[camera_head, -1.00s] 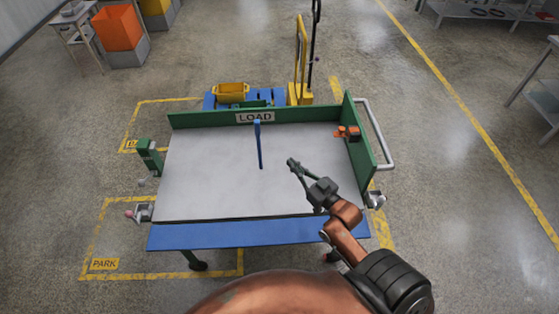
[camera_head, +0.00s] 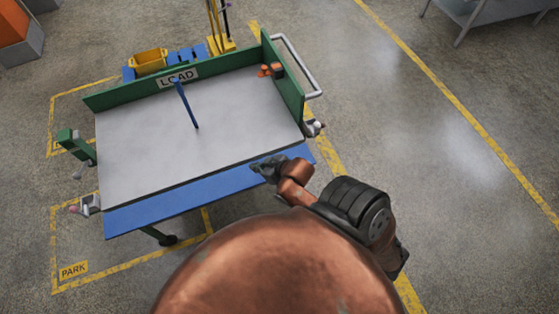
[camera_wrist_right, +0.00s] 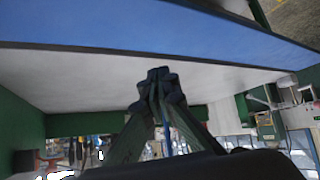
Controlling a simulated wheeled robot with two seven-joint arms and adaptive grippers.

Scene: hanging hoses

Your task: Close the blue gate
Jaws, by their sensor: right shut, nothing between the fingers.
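The blue gate (camera_head: 165,207) is a long flat panel along the near edge of the cart's grey bed (camera_head: 150,160). It lies folded outward, not standing up like the green walls. My right gripper (camera_head: 258,166) is shut and empty, over the right part of the gate near its seam with the bed. I cannot tell if it touches the gate. In the right wrist view the gate (camera_wrist_right: 130,22) crosses the top, and the closed fingertips (camera_wrist_right: 158,76) point toward it with pale bed behind. My left gripper is not in view.
Latch fittings sit at the bed's right corner (camera_head: 314,127) and left corner (camera_head: 86,204). An orange item (camera_head: 272,70) is by the green right wall (camera_head: 283,80).

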